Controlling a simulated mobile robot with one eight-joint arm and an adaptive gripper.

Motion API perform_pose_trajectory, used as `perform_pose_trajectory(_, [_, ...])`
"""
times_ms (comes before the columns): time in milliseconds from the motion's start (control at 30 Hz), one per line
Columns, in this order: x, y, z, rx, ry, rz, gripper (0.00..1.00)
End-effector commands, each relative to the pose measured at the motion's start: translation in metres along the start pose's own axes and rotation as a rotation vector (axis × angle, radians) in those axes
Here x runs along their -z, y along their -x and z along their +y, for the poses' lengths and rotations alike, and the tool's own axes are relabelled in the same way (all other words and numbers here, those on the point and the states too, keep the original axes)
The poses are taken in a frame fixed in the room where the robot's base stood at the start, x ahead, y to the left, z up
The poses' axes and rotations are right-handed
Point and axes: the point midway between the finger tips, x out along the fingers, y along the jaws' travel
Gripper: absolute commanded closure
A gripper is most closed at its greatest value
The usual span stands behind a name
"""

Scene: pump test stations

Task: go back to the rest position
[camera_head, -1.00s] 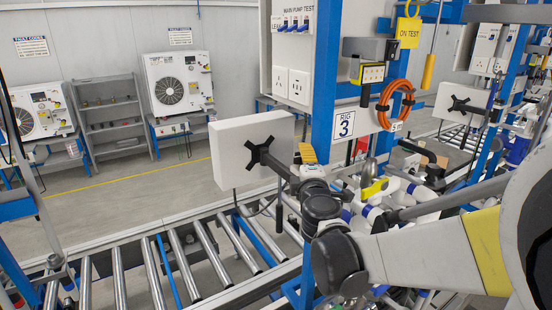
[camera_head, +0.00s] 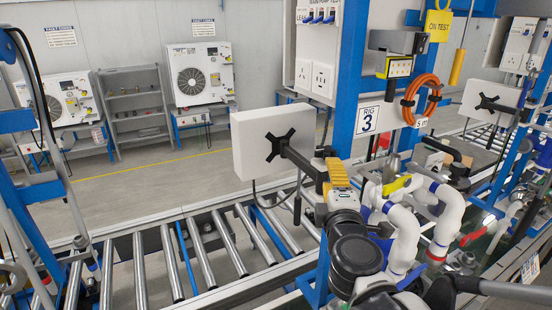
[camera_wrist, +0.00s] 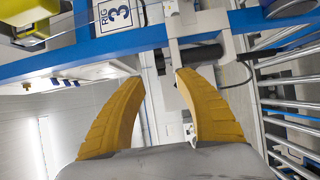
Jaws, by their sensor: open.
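My gripper (camera_head: 338,174) shows as a yellow piece at the end of my dark and white arm, in front of the Rig 3 station. In the wrist view, the two curved yellow fingers of my gripper (camera_wrist: 158,78) stand well apart with nothing between them. The Rig 3 sign (camera_head: 367,119) hangs on the blue post just behind and above the gripper. In the wrist view the sign (camera_wrist: 118,14) is beyond the left finger. The gripper's underside is hidden in the head view.
A white-backed monitor (camera_head: 262,145) on a black arm stands just left of the gripper. White pipes (camera_head: 405,235) stand close on its right. A roller conveyor (camera_head: 205,240) runs below. An orange coiled hose (camera_head: 422,100) hangs on the station. Open floor (camera_head: 130,195) lies beyond the conveyor.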

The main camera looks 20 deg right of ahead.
Motion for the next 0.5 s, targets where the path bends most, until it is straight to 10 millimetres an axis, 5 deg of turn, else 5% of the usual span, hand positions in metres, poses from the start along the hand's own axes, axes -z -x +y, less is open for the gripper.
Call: perform_pose_trajectory(500, [-0.0035,0.0017,-0.0089,0.009,-0.032,-0.014,0.60])
